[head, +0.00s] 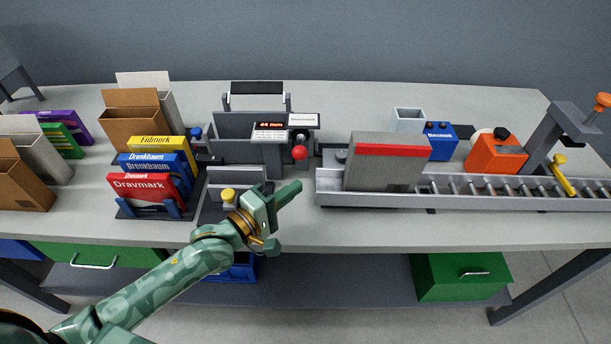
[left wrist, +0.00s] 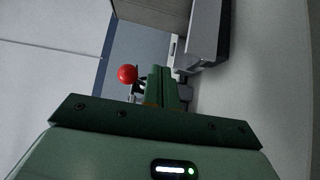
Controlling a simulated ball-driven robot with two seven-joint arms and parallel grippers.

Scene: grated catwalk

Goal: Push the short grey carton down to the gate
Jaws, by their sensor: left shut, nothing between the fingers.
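The short grey carton (head: 385,165) stands upright at the left end of the roller conveyor (head: 470,198), with a red strip along its top edge. A yellow-handled bar (head: 563,178), which looks like the gate, lies across the rollers farther right. Bare rollers lie between the carton and this bar. My left gripper (head: 294,191) is shut and empty, left of the conveyor's end and apart from the carton. Its closed fingers (left wrist: 163,87) also show in the left wrist view. My right gripper is not in view.
A red ball knob (head: 300,153) on the grey machine (head: 235,126) is just behind my left gripper. Boxes in a rack (head: 150,210) stand left. An orange device (head: 495,156) and a blue box (head: 440,141) stand behind the conveyor. The front table strip is clear.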

